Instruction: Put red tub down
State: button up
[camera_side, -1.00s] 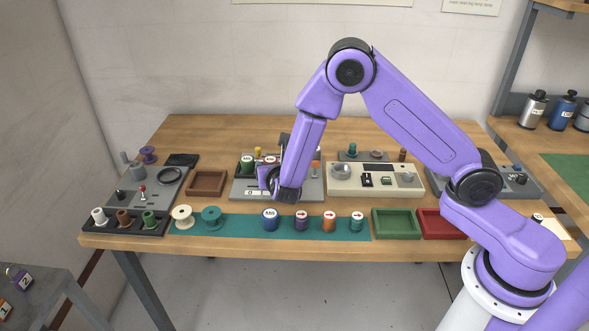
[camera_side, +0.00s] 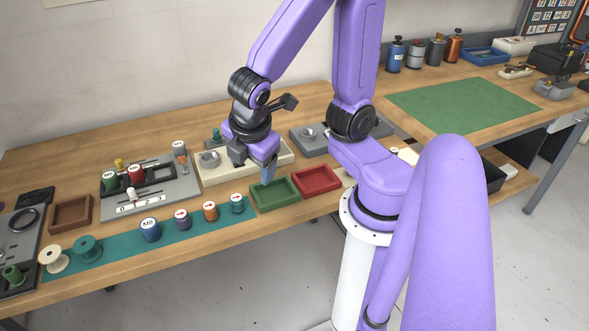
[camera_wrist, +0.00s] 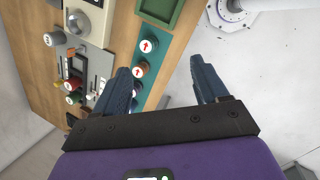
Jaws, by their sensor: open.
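The red tub (camera_side: 136,175) has a pale label on top and stands upright in the dark slot of the grey rack (camera_side: 165,188), just right of a green tub (camera_side: 110,180). My gripper (camera_side: 253,168) is away to its right, above the cream unit and near the green tray. Its jaws are apart and empty.
Several tubs, including an orange one (camera_side: 210,211), stand on the teal strip (camera_side: 120,246) along the front edge. A green tray (camera_side: 275,194) and a red tray (camera_side: 316,180) lie right of it. A brown tray (camera_side: 70,214) is left of the rack. The green mat (camera_side: 460,108) is clear.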

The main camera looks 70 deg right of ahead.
jog(key=s+a+r+m+g+y, duration=0.1)
jog(key=s+m+g+y, duration=0.1)
jog(key=s, duration=0.7)
jog(key=shift+s+r+m+y, duration=0.25)
jog(key=shift+m+y, duration=0.05)
jog(key=shift+y, duration=0.4)
